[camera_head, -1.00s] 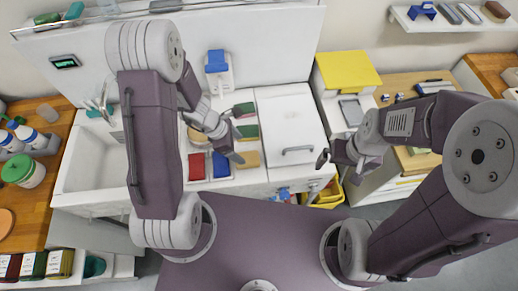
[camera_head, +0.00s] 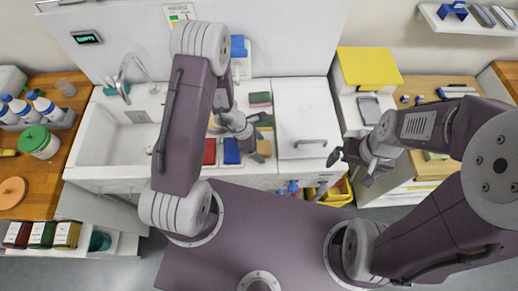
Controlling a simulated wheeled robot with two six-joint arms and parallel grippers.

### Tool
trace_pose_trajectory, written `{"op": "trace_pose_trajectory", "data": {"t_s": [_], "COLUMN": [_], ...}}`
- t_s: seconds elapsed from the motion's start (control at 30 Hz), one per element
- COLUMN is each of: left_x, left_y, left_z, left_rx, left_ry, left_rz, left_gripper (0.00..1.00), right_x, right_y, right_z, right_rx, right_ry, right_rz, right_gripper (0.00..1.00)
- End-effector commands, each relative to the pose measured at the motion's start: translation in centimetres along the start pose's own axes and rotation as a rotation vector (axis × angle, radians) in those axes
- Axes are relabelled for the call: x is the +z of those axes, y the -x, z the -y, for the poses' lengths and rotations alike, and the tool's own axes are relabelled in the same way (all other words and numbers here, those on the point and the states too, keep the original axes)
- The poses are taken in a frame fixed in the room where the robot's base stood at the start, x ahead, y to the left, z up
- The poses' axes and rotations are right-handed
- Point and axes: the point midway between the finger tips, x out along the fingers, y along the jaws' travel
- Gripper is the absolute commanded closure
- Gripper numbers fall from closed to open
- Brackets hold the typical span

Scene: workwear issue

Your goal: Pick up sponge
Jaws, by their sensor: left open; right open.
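Several coloured pads that look like sponges or cloths lie on the white counter right of the sink. They are a green one (camera_head: 260,99), a darker green one (camera_head: 265,121), a tan one (camera_head: 264,148), a red one (camera_head: 210,152) and a blue one (camera_head: 231,152). I cannot tell which is the sponge meant. My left gripper (camera_head: 255,146) is open and empty over the pads, near the tan and darker green ones. Whether it touches them is unclear. My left arm hides part of this area. My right gripper (camera_head: 349,165) is open and empty beyond the counter front, to the right.
A sink (camera_head: 110,140) with a tap (camera_head: 130,70) is at the left. A closed white lid with a handle (camera_head: 311,143) lies right of the pads. A blue-topped dispenser (camera_head: 238,47) stands behind. A yellow box (camera_head: 368,67) stands further right.

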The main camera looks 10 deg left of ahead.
Motion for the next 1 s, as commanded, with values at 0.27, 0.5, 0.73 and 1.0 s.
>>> {"op": "trace_pose_trajectory", "data": {"t_s": [0.27, 0.5, 0.73, 1.0], "left_x": [-0.01, -0.11, -0.10, -0.09], "left_y": [0.03, -0.18, -0.14, -0.13], "left_z": [-0.01, -0.01, 0.01, 0.00], "left_rx": [0.000, 0.000, 0.000, 0.000], "left_ry": [0.000, 0.001, 0.001, 0.001], "left_rz": [0.000, 0.000, 0.000, 0.000], "left_gripper": [0.22, 0.22, 0.66, 0.85], "right_x": [0.00, 0.04, 0.04, 0.04], "right_y": [-0.03, -0.40, -0.39, -0.38], "right_z": [0.00, -0.01, -0.01, -0.01], "right_rx": [0.000, 0.000, 0.000, 0.000], "right_ry": [0.000, 0.000, 0.000, 0.000], "right_rz": [0.000, 0.000, 0.000, 0.000], "right_gripper": [0.00, 0.00, 0.00, 0.00]}}
